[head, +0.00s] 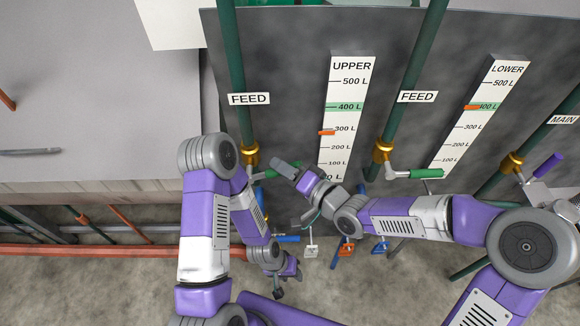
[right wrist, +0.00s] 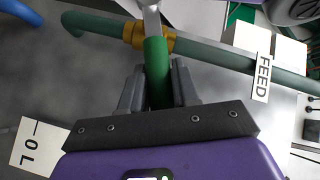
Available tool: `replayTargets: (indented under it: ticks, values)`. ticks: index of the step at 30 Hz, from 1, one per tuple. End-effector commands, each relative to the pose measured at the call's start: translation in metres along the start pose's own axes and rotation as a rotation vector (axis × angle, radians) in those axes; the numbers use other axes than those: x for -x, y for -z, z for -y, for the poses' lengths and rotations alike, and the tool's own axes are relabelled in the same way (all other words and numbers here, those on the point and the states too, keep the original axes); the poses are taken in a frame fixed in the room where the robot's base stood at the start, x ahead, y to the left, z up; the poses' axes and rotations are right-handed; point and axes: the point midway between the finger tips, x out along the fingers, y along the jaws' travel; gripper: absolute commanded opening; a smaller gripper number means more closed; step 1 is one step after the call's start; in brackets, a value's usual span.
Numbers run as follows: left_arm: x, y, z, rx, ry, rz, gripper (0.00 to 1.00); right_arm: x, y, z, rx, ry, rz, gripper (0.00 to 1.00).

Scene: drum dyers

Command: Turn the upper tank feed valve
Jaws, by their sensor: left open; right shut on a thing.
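The upper tank feed valve has a gold body (head: 250,156) on the left green pipe, under a FEED label. Its green lever handle points right, across the pipe. My right gripper (head: 277,168) is shut on this green handle (right wrist: 156,62), which shows between its fingers in the right wrist view. The gold valve body (right wrist: 147,36) is just beyond the fingertips. The UPPER gauge (head: 348,80) has an orange marker (head: 327,133) slightly below 300 L; its green band is at 400 L. My left gripper (head: 284,278) is open and empty, low, below the valve.
A second feed valve with a green handle (head: 427,173) stands to the right. The LOWER gauge (head: 500,95) has its marker near 400 L. The MAIN valve has a purple handle (head: 548,163).

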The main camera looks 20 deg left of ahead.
Motion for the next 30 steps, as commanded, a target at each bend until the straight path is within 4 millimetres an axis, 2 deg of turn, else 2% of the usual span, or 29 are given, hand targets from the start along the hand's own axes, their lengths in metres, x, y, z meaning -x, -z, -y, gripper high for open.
replayTargets:
  ticks: [1,10,30]
  values:
    - [0.006,0.000,-0.002,0.000,0.000,0.000,0.43,-0.001,0.002,0.010,0.031,-0.022,0.006,0.00]
    - [0.009,0.000,-0.003,0.000,0.000,0.000,0.43,-0.005,0.002,0.026,0.173,-0.160,0.043,0.00]
    - [0.007,0.000,-0.002,0.000,0.000,0.000,0.43,-0.009,0.001,0.035,0.251,-0.245,0.066,0.00]
